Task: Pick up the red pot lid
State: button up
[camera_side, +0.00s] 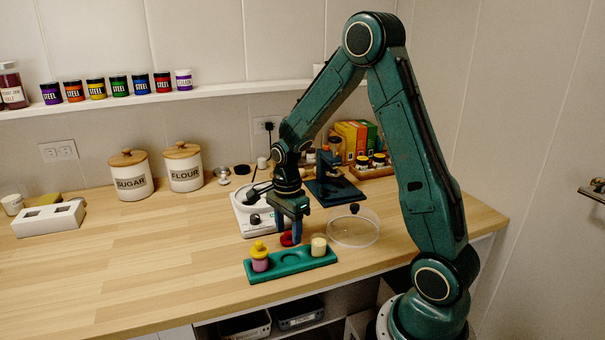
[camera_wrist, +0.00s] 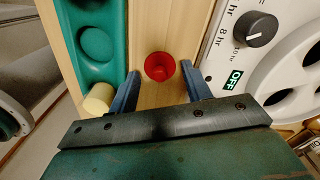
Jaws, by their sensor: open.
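The red pot lid (camera_side: 287,239) is small and round and lies on the wooden counter between the green tray and the white appliance. In the wrist view the red lid (camera_wrist: 160,67) shows whole, with a raised centre. My gripper (camera_side: 288,229) points down at the lid and partly hides it in the side view. In the wrist view my gripper (camera_wrist: 160,75) is open, with one blue finger on each side of the lid and visible gaps between. Nothing is held. The exact height of the fingertips above the counter is hard to tell.
The green tray (camera_side: 290,268) holds a yellow-topped purple piece (camera_side: 260,258) and a cream cylinder (camera_side: 319,247); its middle recess is empty. A white dial appliance (camera_side: 246,217) stands close behind the lid. A clear round lid (camera_side: 353,235) lies to the right. The counter's left is mostly clear.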

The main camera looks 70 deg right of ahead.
aim_at(289, 232)
jog(key=shift+f, duration=0.3)
jog(key=c, duration=0.8)
grip_shut()
notch_tip(289, 232, up, 20)
dwell(0.5)
jog(key=shift+s, duration=0.1)
dwell(0.4)
